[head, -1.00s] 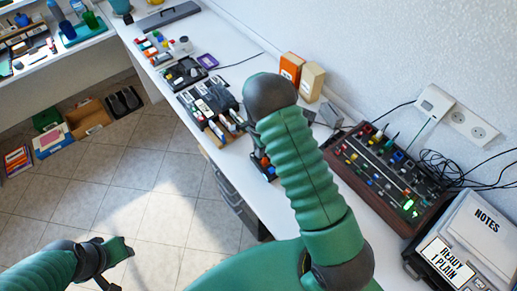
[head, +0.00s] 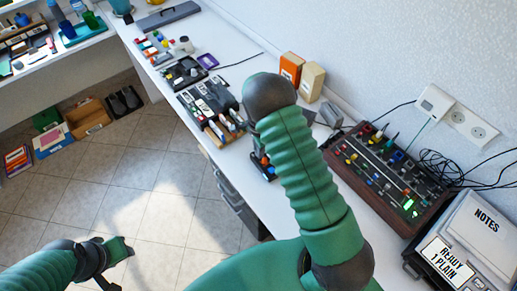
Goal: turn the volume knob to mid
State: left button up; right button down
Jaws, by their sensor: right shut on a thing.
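A control panel (head: 392,172) with many small coloured knobs and sliders and a lit green button (head: 408,204) lies on the white worktop to the right of my right arm. I cannot tell which knob is the volume knob. My right arm rises through the middle of the view to a dark rounded joint (head: 270,96). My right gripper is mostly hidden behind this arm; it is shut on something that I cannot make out. My left gripper (head: 118,262) is low at the left, over the floor and away from the worktop; its jaws are unclear.
A device labelled NOTES (head: 478,232), with a READY display, stands at the right. Orange (head: 290,66) and tan (head: 312,82) boxes stand by the wall. Racks of small items (head: 208,100) fill the worktop left of my arm. Black cables (head: 440,165) lie behind the panel.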

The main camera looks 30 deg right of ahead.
dwell(0.4)
jog(key=c, duration=1.2)
grip_release()
